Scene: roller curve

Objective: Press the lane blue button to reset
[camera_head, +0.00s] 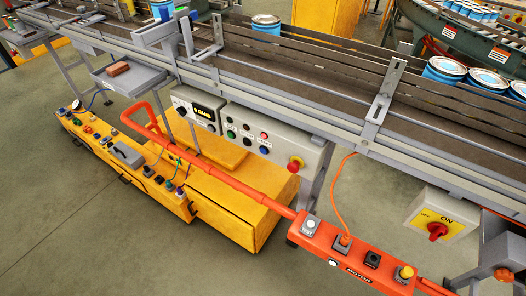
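A grey control box (312,154) hangs under the near side of the conveyor in the middle of the view. Its face carries several small buttons, among them a blue button (264,150) in the lower row, below a red one (264,135). A red mushroom knob on a yellow base (296,163) sits at the box's right end. A grey unit with a lit display (206,111) adjoins it on the left; the display seems to read "CANS". The small button labels are too small to read. My gripper is not in view.
An orange tubular rail (240,182) runs in front, below the control box, with an orange button box (350,252) at its right. A yellow console (125,160) with several knobs stands left. A yellow-and-red switch (438,230) is at right. Cans (443,70) stand on the conveyor.

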